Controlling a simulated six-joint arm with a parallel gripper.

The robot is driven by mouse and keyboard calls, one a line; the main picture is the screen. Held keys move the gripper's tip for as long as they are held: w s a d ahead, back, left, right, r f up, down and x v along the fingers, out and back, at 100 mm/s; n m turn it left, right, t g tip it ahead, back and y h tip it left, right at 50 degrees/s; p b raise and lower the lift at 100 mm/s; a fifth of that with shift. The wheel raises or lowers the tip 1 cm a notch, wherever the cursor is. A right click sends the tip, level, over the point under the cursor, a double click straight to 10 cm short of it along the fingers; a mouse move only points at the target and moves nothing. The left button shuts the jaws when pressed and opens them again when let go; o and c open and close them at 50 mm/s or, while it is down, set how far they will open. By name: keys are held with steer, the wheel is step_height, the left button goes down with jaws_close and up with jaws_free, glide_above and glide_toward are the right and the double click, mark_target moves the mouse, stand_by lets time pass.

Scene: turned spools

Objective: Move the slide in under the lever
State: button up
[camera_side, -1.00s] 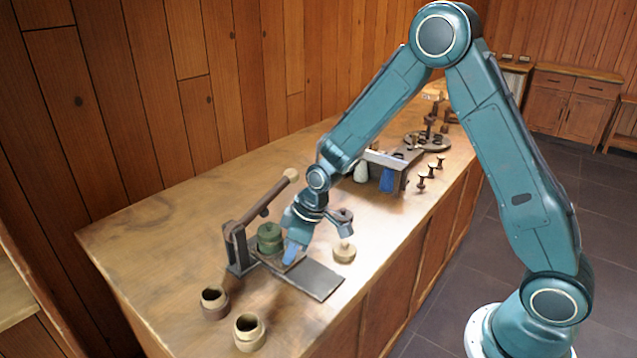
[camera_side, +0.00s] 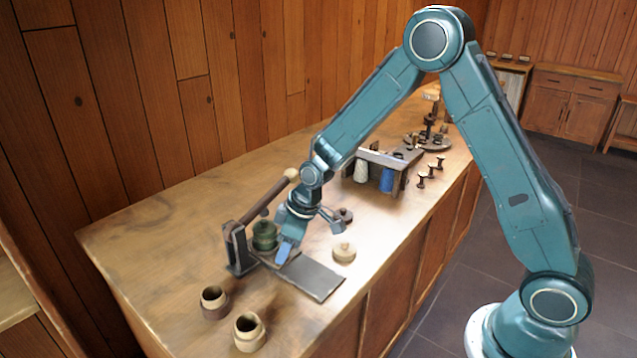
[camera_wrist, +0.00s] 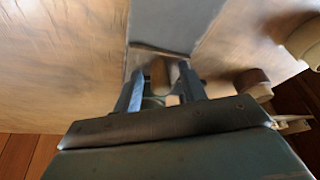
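The slide (camera_side: 277,262) is a flat piece on a dark grey track plate (camera_side: 318,281), mostly hidden by my gripper. A green lidded pot (camera_side: 264,236) stands at its inner end, close to the lever. The lever (camera_side: 268,200) is a dark bar with a pale wooden knob, tilted up from a dark upright bracket (camera_side: 237,250). My gripper (camera_side: 310,236) is low over the track, fingers spread, one blue fingertip down at the slide. In the wrist view the fingers (camera_wrist: 162,85) stand apart on either side of a brown piece; I cannot tell whether they touch it.
Two open wooden pots (camera_side: 249,332) (camera_side: 214,302) stand at the front left. A tan lidded pot (camera_side: 344,252) and a small dark spool (camera_side: 344,215) are right of my gripper. A rack with white and blue spools (camera_side: 386,180) stands behind. The left tabletop is clear.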

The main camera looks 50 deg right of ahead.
steer(key=shift+r, duration=0.15)
steer(key=shift+r, duration=3.35)
steer(key=shift+s, duration=0.1)
jaws_close()
steer(key=shift+r, duration=0.1)
steer(key=shift+r, duration=1.9)
